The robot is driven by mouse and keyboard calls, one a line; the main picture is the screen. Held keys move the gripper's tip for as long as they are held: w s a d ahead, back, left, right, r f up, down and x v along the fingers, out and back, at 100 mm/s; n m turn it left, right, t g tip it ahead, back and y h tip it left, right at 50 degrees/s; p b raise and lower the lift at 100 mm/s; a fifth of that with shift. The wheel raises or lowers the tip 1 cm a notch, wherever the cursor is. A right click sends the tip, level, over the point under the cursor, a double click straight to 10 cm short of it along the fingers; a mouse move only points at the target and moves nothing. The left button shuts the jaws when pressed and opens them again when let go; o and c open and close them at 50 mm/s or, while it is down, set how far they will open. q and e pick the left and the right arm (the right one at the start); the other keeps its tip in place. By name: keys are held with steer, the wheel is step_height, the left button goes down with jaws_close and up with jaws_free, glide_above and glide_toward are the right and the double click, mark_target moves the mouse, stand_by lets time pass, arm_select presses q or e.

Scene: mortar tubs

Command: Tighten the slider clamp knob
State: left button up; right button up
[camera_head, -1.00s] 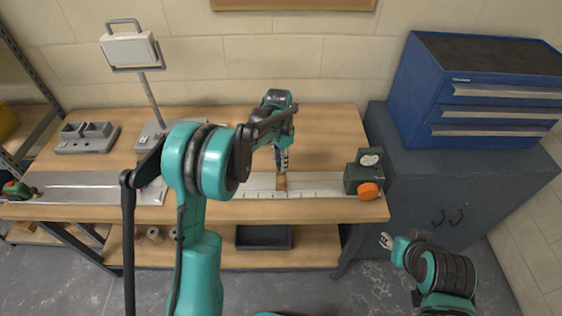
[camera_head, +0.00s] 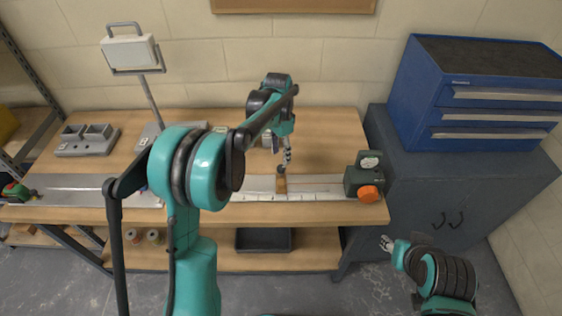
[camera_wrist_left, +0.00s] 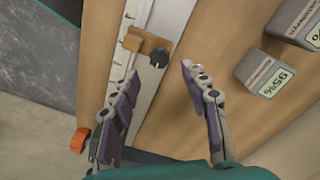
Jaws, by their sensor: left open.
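The slider (camera_head: 281,185) is a small brown block on the pale scale rail (camera_head: 325,188) at the front of the bench. Its dark round knob (camera_head: 282,170) faces the back of the bench. In the left wrist view the slider (camera_wrist_left: 145,42) sits across the rail, with the black knob (camera_wrist_left: 159,57) on its side. My left gripper (camera_wrist_left: 160,74) is open and empty, its fingertips apart with the knob between and just beyond them. In the head view the left gripper (camera_head: 286,156) is just behind and above the knob. My right gripper (camera_head: 386,243) hangs low at the right, away from the bench.
A dark green box (camera_head: 357,181) with an orange knob (camera_head: 369,194) stands at the rail's right end. Grey blocks with labels (camera_wrist_left: 265,73) lie beside the left gripper's right finger. A lamp (camera_head: 130,50) stands at the left. A blue drawer chest (camera_head: 490,125) stands at the right.

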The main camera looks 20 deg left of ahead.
mark_target(280, 167)
arm_select(q)
step_height(280, 167, up, 6)
steer(key=shift+r, duration=0.15)
steer(key=shift+w+a, duration=0.1)
stand_by(0.4)
steer(key=s+r+n+t+b, duration=0.2)
steer(key=s+n+t+b, duration=0.15)
steer(key=s, duration=1.15)
steer(key=s+f+n+t+b, duration=0.2)
steer(key=s+f+n+t, duration=0.2)
steer(key=s+f, duration=0.3)
steer(key=s, duration=0.4)
steer(key=shift+s+f, duration=0.2)
steer(key=shift+f, duration=0.1)
steer(key=shift+n, duration=0.25)
